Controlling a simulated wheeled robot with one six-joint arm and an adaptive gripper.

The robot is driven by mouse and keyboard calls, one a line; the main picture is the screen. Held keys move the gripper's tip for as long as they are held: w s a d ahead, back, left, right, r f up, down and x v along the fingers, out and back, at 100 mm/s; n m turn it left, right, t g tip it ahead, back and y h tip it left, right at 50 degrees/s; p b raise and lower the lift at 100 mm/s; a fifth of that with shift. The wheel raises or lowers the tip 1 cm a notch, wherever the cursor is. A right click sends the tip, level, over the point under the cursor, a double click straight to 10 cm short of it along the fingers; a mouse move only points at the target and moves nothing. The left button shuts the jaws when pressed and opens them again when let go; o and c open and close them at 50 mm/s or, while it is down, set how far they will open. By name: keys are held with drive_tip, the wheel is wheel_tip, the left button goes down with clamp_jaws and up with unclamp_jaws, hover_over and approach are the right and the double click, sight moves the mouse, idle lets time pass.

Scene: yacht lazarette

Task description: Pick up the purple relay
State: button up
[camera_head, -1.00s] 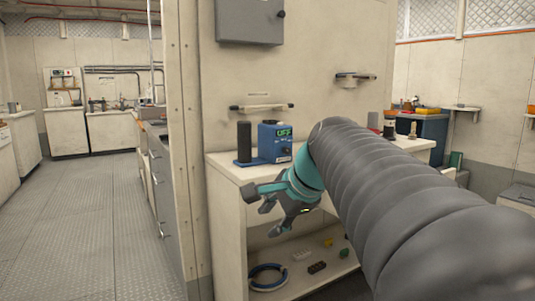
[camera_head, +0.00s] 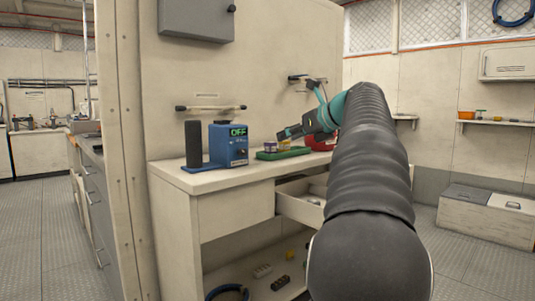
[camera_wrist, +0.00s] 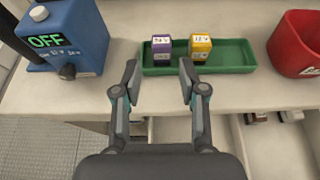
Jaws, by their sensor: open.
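The purple relay (camera_wrist: 162,46) stands in the left part of a green tray (camera_wrist: 226,59) in the wrist view, with a white label on its top. A yellow relay (camera_wrist: 200,46) stands right of it in the same tray. My gripper (camera_wrist: 158,68) is open and empty; its fingertips are at the tray's near edge, one on each side of the purple relay's line, with the relay beyond them. In the head view my gripper (camera_head: 282,135) is over the counter by the green tray (camera_head: 283,154), and the purple relay (camera_head: 270,146) is small there.
A blue device reading OFF (camera_head: 228,145) with a black cylinder (camera_head: 193,144) stands left on the counter (camera_head: 200,180). A red container (camera_wrist: 297,44) stands right of the tray. An open drawer (camera_head: 302,205) juts out below the counter.

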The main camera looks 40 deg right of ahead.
sight(273, 143)
drive_tip(key=b+x, duration=0.1)
drive_tip(key=x, duration=0.8)
drive_tip(key=shift+d+f, duration=0.1)
drive_tip(key=shift+f, duration=0.05)
drive_tip(key=shift+c, duration=0.3)
drive_tip(key=c, duration=0.7)
